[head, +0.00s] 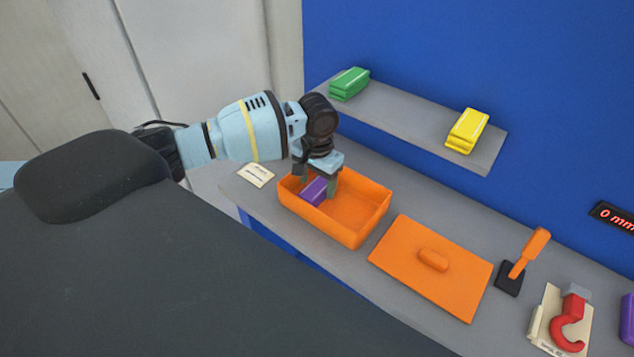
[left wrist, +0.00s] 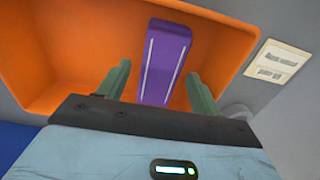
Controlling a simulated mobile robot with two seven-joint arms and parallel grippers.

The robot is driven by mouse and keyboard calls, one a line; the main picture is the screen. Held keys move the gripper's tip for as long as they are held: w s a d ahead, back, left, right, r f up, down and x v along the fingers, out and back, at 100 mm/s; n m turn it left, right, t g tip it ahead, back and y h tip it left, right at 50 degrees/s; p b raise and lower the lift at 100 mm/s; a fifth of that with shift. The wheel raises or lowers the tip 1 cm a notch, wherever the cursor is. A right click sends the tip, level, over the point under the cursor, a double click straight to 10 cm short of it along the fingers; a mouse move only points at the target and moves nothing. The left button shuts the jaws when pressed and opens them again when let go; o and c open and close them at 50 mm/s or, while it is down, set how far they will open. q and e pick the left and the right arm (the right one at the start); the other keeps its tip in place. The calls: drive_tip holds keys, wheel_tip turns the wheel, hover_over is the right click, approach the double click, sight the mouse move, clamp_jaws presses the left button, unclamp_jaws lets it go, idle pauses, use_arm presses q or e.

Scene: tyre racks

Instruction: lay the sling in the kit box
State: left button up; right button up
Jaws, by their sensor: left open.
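The purple folded sling (head: 314,190) lies inside the open orange kit box (head: 350,232), toward the box's left end. In the left wrist view the sling (left wrist: 166,60) shows two pale stripes and rests on the orange box floor (left wrist: 85,50). My left gripper (head: 318,181) reaches down into the box above the sling. Its fingers (left wrist: 160,88) are open, one on each side of the sling's near end, with gaps showing between them and the sling. My right gripper is not in view.
The orange lid (head: 425,278) lies flat right of the box. Beyond it are an orange-handled tool (head: 528,255), a red hook (head: 570,325) and another purple item (head: 627,318). Green (head: 349,84) and yellow (head: 467,131) folded bundles sit on the shelf above. A label card (head: 256,175) lies left of the box.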

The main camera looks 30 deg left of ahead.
sight(317, 186)
use_arm(q)
wheel_tip(317, 186, up, 12)
drive_tip(key=shift+f, duration=0.2)
idle(0.4)
